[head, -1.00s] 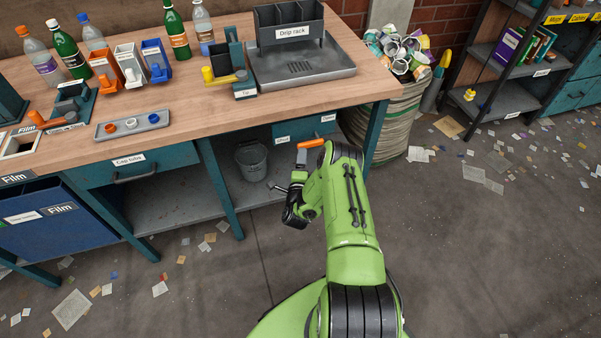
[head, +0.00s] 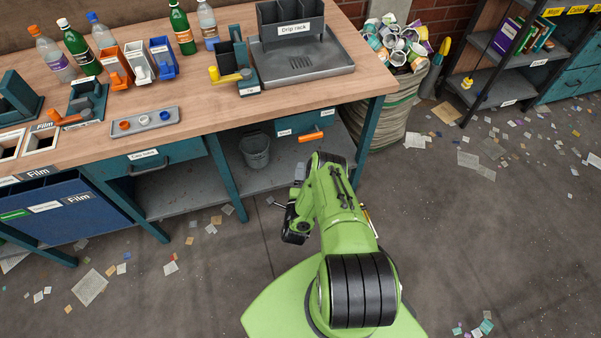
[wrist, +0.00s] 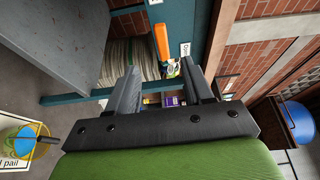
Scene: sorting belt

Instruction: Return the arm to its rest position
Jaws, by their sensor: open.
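My green arm (head: 345,215) is folded in front of the bench in the head view, with its black-banded joint low and close to the camera. My gripper (wrist: 163,88) shows in the wrist view, its two dark fingers spread apart with nothing between them. In the head view the gripper is mostly hidden by the arm, so its fingers are hard to make out there. An orange handle (wrist: 161,40) appears beyond the fingers in the wrist view; it is on the bench front (head: 311,137) in the head view.
The wooden bench (head: 220,105) carries several bottles, coloured holders, a cap tray (head: 145,121) and a drip rack (head: 295,38). A grey bucket (head: 255,152) stands underneath. A full sack (head: 385,115) is right of the bench. Open floor (head: 480,250) with scattered scraps lies to the right.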

